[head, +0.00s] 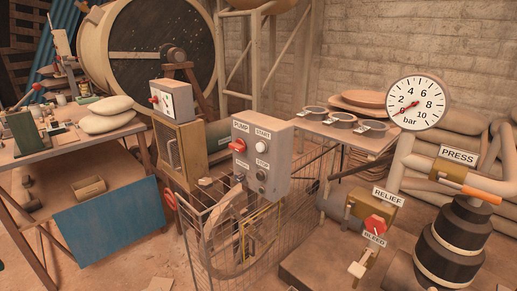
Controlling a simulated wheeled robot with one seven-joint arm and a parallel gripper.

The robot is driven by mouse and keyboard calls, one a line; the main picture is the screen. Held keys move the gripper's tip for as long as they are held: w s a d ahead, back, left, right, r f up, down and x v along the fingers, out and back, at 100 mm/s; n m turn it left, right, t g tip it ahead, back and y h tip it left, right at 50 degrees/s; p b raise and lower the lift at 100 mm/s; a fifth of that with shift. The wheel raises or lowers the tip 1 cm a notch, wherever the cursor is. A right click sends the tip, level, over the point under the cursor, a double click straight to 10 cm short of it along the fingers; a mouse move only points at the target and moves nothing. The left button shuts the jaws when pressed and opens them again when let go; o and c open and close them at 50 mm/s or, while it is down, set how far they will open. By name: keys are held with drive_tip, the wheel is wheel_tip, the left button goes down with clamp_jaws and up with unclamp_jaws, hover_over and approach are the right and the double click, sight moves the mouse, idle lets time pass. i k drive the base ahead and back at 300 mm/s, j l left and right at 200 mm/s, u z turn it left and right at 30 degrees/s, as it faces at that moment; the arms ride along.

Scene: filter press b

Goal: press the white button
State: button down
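A white button (262,147) sits on the front of a grey control box (282,159) in the middle of the head view, under a label reading START. A dark button (262,175) is below it, under a label reading STOP. A red knob (237,145) is to its left, under a label reading PUMP. Nothing covers the white button. My gripper is not in view.
A wire mesh cage (228,262) stands below the control box. A wooden bench (88,168) is at left, and a table with round dishes (342,120) is behind at right. A gauge (417,102), a red RELIEF knob (375,223) and pipework fill the right.

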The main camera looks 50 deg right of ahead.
sight(260, 146)
drive_tip(key=k+l, duration=0.3)
drive_tip(key=k, duration=0.2)
drive_tip(key=k+l+u, duration=0.1)
drive_tip(key=k+l, duration=0.15)
drive_tip(key=k, duration=0.25)
